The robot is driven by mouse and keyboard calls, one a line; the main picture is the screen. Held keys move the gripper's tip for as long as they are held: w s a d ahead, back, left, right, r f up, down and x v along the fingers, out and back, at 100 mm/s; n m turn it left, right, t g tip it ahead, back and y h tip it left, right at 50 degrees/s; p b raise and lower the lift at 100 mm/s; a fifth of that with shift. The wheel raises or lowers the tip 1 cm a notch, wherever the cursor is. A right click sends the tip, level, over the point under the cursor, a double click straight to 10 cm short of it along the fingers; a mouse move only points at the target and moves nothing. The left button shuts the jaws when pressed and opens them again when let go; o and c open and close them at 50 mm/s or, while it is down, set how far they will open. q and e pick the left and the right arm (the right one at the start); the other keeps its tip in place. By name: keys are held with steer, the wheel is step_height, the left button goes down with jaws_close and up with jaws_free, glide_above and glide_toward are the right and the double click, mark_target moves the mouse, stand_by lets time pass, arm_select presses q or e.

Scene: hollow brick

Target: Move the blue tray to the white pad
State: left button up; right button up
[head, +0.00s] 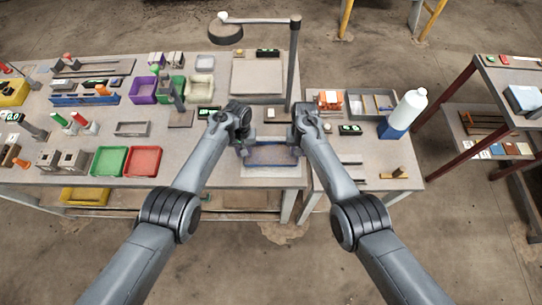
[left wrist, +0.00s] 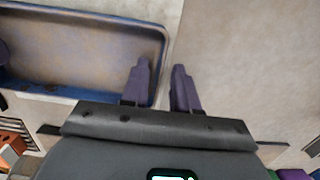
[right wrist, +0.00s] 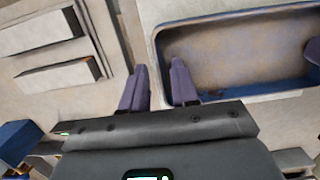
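The blue tray (head: 268,163) lies between my two grippers at the front of the table. It is a shallow rectangular tray with a blue rim and a worn brownish-grey floor. My left gripper (left wrist: 161,65) is open at one end of the tray, one finger over the inside and one outside, with the end wall between them. My right gripper (right wrist: 160,65) is open at the opposite end, straddling that wall the same way. Gaps show between fingers and wall in both wrist views.
A grey post (head: 293,65) with a lamp arm stands right of the pale pad. Green (head: 109,161) and red (head: 143,161) trays lie to the left. A white bottle (head: 409,108) with a blue base stands on the right. Small parts crowd both sides.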

stand_by(0.3)
steer(key=shift+r, duration=0.1)
steer(key=shift+w+r, duration=0.15)
steer(key=shift+r, duration=0.35)
arm_select(q)
step_height(320, 180, up, 12)
steer(key=w, duration=0.1)
steer(key=shift+w, duration=0.25)
arm_select(e)
step_height(320, 180, up, 11)
steer(key=w, duration=0.1)
steer(key=shift+w+f, duration=0.1)
